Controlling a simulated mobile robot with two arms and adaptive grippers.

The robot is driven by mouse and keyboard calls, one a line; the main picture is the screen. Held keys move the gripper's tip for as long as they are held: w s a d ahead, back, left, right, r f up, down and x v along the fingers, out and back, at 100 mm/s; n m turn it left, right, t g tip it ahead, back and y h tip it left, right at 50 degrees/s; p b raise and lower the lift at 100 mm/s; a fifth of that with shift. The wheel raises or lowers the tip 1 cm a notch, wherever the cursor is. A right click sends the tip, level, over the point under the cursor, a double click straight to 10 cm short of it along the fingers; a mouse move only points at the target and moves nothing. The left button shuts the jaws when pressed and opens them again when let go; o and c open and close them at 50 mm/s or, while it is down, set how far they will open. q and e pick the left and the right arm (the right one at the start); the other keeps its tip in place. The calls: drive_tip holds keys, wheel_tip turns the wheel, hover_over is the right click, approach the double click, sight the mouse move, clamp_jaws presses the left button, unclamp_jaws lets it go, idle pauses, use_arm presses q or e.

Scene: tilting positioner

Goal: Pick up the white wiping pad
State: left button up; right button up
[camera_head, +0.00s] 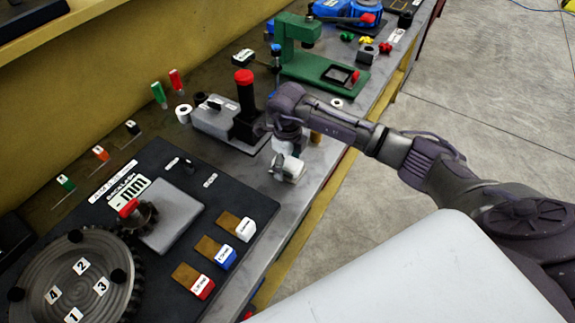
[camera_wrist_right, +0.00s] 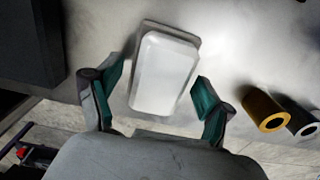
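The white wiping pad (camera_wrist_right: 164,74) is a pale block with rounded corners. In the right wrist view it lies on the grey bench top. In the head view it appears as a small white shape (camera_head: 290,168) near the bench's front edge, partly hidden by my right gripper (camera_head: 285,154). In the wrist view the fingers of my right gripper (camera_wrist_right: 162,80) are spread, one on each side of the pad's near part, with small gaps visible. My left gripper is not in view.
Behind my right gripper stands a grey fixture with a black, red-topped post (camera_head: 245,95). A green press (camera_head: 320,68) stands further back. A black board with a large gear (camera_head: 75,275) is at the left.

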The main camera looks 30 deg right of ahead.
sight(290, 160)
drive_tip(key=c, duration=1.1)
drive_tip(key=shift+r, duration=0.15)
drive_tip(key=shift+r, duration=0.25)
drive_tip(key=r+b, duration=0.1)
drive_tip(key=d+r+b, duration=0.1)
drive_tip(key=r, duration=0.1)
drive_tip(key=shift+r, duration=0.25)
drive_tip(key=shift+s+d+r+b, duration=0.6)
drive_tip(key=shift+d+r, duration=0.55)
drive_tip(key=shift+d, duration=0.55)
drive_tip(key=shift+s+d+r+b, duration=0.5)
drive_tip(key=shift+d+r, duration=0.6)
drive_tip(key=shift+d, duration=0.65)
drive_tip(key=shift+s+d+r+b, duration=0.6)
drive_tip(key=shift+d+r, duration=0.55)
drive_tip(key=shift+d, duration=0.55)
